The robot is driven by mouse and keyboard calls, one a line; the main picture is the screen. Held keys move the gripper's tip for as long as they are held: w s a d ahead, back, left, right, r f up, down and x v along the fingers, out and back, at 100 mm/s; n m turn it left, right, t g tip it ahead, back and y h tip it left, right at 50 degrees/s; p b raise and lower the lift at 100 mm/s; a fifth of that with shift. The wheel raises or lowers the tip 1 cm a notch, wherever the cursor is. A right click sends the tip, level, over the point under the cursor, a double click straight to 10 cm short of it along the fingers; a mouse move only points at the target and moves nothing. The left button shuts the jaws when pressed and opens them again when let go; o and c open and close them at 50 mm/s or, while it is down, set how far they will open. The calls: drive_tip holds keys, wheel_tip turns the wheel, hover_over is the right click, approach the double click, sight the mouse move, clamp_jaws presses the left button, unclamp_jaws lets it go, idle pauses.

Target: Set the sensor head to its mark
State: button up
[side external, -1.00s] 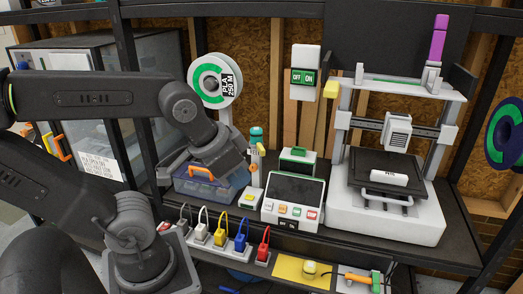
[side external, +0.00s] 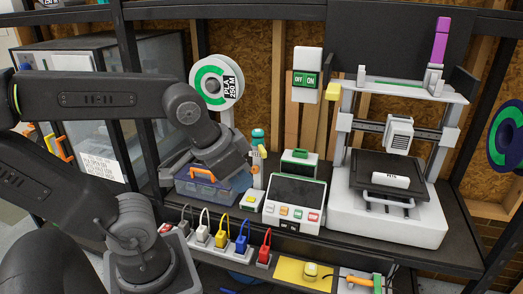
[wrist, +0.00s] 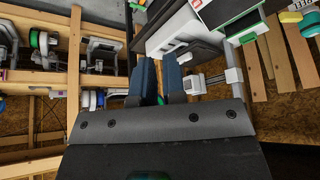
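I cannot tell for certain which part is the sensor head. A small upright unit with a teal top (side external: 258,134) and yellow and orange parts stands between the blue bin and the control panel in the side view. My gripper is just left of this unit, above the bin, and its dark body hides part of both. In the wrist view, the two blue fingers of my gripper (wrist: 158,78) are apart with a gap and nothing visible held between them. No mark can be made out.
The blue bin (side external: 213,196) has an orange handle. A control panel (side external: 294,192) with coloured buttons stands right of the upright unit, and a white printer (side external: 388,226) farther right. Coloured plugs (side external: 242,246) line the front edge. A filament spool (side external: 215,82) hangs behind.

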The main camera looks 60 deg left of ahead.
drive_tip(key=o, duration=0.6)
drive_tip(key=w+a+f+m+g+y, duration=0.1)
drive_tip(key=a, duration=0.1)
drive_tip(key=w+a+f+m+g+y, duration=0.1)
drive_tip(key=f, duration=0.1)
drive_tip(key=w+a+f+m+g+y, duration=0.1)
drive_tip(key=a+g+y, duration=0.1)
drive_tip(key=shift+a+f, duration=0.25)
drive_tip(key=shift+a, duration=0.1)
drive_tip(key=m+t+y, duration=0.2)
drive_tip(key=m+y, duration=1.2)
drive_tip(key=m, duration=0.3)
approach(265, 154)
drive_tip(key=a, duration=0.4)
drive_tip(key=w+a, duration=0.1)
drive_tip(key=a, duration=0.3)
drive_tip(key=w+a, duration=0.1)
drive_tip(key=a, duration=0.3)
drive_tip(key=shift+w+a+r, duration=0.15)
drive_tip(key=shift+w, duration=0.1)
clamp_jaws()
